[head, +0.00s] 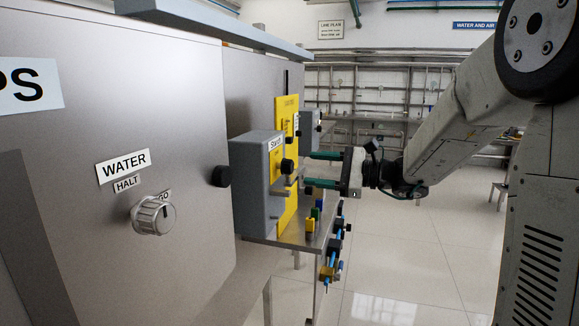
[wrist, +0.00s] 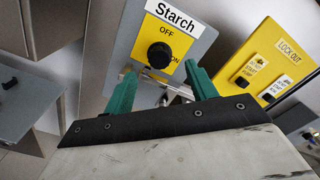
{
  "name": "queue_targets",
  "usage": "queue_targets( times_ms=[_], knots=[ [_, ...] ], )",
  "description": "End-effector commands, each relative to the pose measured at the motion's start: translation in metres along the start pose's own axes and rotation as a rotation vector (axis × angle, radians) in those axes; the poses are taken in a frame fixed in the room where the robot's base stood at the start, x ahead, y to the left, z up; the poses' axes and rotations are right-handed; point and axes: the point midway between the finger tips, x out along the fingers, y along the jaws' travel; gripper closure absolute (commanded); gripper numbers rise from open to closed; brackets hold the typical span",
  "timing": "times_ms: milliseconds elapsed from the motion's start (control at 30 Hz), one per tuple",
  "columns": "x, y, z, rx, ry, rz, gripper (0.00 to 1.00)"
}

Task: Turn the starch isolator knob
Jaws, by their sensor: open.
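The starch isolator is a grey box (head: 250,190) with a yellow plate. Its round black knob (head: 287,166) shows on the plate. In the wrist view the knob (wrist: 160,55) sits below the word Starch, with OFF above it and ON at its lower right. Which way the knob points is too dark to tell. My gripper (head: 310,169) has green fingers, spread apart and empty, in front of the box. In the wrist view my gripper (wrist: 161,80) has its fingertips to either side of and below the knob, apart from it. A metal bracket (wrist: 130,73) shows just below the knob.
A steel cabinet with a silver WATER knob (head: 152,218) stands at the left. A yellow lockout board (wrist: 262,70) is right of the starch box in the wrist view. Coloured padlocks (head: 312,220) hang below my gripper. The tiled floor (head: 410,260) is clear.

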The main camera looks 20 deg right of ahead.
Motion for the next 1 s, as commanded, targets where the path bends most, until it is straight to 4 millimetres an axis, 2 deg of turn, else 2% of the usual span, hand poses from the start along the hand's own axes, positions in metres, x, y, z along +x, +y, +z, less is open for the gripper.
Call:
queue_targets(
  times_ms=[200, 400, 533, 767, 933, 1000],
  knots=[
    [0.037, 0.001, 0.001, -0.002, -0.003, 0.004, 0.43],
    [0.063, 0.001, 0.001, -0.004, -0.003, 0.004, 0.43],
    [0.070, 0.002, 0.002, -0.004, -0.002, 0.005, 0.43],
    [0.070, 0.002, 0.002, -0.004, -0.002, 0.005, 0.43],
    [0.070, 0.002, 0.002, -0.004, -0.002, 0.005, 0.88],
    [0.070, 0.002, 0.002, -0.004, -0.002, 0.005, 0.88]
  ],
)
